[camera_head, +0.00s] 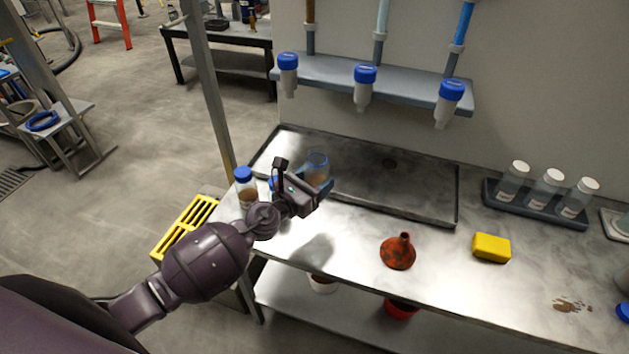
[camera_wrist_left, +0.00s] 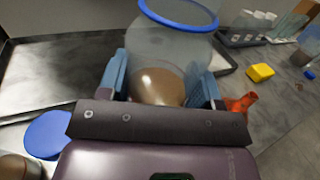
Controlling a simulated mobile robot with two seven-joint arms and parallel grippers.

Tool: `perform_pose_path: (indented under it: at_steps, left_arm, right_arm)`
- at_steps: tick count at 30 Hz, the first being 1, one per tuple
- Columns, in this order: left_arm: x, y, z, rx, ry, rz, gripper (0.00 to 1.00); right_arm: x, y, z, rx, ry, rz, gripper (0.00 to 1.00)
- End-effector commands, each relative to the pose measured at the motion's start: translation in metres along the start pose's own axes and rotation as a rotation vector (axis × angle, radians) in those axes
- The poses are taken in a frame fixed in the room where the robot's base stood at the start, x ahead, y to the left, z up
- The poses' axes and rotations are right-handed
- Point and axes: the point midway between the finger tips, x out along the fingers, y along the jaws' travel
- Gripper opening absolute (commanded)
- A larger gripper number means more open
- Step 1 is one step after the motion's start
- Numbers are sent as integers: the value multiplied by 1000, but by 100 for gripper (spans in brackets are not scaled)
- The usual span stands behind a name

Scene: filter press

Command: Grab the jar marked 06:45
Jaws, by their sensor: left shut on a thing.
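My left gripper (camera_head: 309,188) is shut on a clear open jar (camera_head: 317,163) with a blue rim, at the left end of the bench tray. In the left wrist view the jar (camera_wrist_left: 168,48) stands between the blue fingers (camera_wrist_left: 160,88), with brown matter low inside. No time mark can be read on it. A second jar with a blue lid and brown contents (camera_head: 246,190) stands on the bench to the left of the gripper. A blue lid also shows at the lower left of the left wrist view (camera_wrist_left: 46,134). My right gripper is out of view.
A shallow dark tray (camera_head: 432,213) lies behind the gripper. A rack (camera_head: 535,207) of white-capped jars stands at the right. An orange-red funnel (camera_head: 397,254) and yellow sponge (camera_head: 491,248) lie in front. Blue-topped outlets (camera_head: 364,76) hang from the wall shelf.

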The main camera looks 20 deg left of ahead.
Motion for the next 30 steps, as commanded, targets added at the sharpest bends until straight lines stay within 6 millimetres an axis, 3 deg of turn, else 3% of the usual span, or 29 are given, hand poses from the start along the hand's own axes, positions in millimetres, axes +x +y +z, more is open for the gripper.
perform_pose_path:
  at_steps: [9, 20, 30]
  left_arm:
    - [3, -2, 15, 2, -12, -10, 32]
    - [-3, 3, 20, 2, 16, 7, 32]
    - [-2, 2, 46, 1, 12, 7, 32]
  right_arm:
    - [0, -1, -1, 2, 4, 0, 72]
    - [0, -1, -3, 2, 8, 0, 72]
    - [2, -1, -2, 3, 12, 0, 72]
